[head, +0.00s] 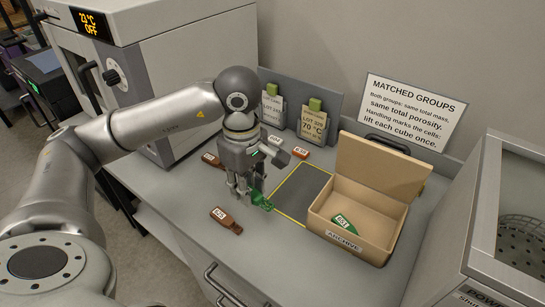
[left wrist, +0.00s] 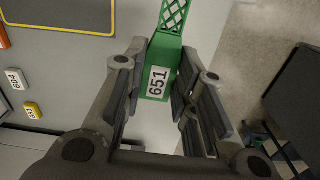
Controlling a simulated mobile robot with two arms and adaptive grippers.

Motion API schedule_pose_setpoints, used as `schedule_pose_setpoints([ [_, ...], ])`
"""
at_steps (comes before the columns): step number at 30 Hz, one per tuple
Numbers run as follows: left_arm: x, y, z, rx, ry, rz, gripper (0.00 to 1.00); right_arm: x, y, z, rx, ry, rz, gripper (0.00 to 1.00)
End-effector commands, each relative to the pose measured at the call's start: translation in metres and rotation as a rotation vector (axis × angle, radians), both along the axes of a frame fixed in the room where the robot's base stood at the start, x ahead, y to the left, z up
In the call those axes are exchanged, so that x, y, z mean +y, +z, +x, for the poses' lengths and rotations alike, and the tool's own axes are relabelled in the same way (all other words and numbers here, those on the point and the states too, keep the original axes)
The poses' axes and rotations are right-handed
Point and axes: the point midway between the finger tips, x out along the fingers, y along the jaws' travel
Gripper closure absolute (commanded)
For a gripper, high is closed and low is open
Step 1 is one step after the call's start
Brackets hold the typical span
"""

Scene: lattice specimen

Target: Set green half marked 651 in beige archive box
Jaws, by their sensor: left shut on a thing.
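A green half (left wrist: 158,72) with a white label reading 651 is between the two fingers of my left gripper (left wrist: 157,95) in the left wrist view, its lattice part pointing away. In the head view my left gripper (head: 247,192) is shut on the green half (head: 262,202), low over the front of the bench. The beige archive box (head: 378,168) stands to the right with its lid open. Another green piece (head: 345,224) lies inside the box; its small label seems to read 651. My right gripper is not in view.
A brown-red piece (head: 226,221) lies left of my gripper near the bench edge. Other labelled pieces, such as an orange-red one (head: 300,153), lie behind. A dark yellow-edged mat (head: 303,190) lies bare between gripper and box. Tagged stands (head: 314,122) are at the back.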

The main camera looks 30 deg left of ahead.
Motion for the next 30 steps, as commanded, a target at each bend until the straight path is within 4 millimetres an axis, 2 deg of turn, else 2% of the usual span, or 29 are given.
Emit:
schedule_pose_setpoints([
  [7, -0.003, 0.002, -0.004, 0.000, -0.013, 0.001, 0.87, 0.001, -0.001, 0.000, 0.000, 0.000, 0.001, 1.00],
  [11, -0.009, -0.002, -0.005, 0.001, -0.107, 0.000, 0.87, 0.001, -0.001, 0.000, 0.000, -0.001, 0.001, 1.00],
  [14, -0.019, -0.007, -0.006, 0.001, -0.258, 0.000, 0.87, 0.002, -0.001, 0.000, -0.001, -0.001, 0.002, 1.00],
  [24, -0.061, -0.030, -0.017, 0.001, -0.960, 0.000, 0.87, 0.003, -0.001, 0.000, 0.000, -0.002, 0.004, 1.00],
  [30, -0.079, -0.039, -0.023, 0.000, -1.279, 0.001, 0.87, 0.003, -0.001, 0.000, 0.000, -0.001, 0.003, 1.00],
])
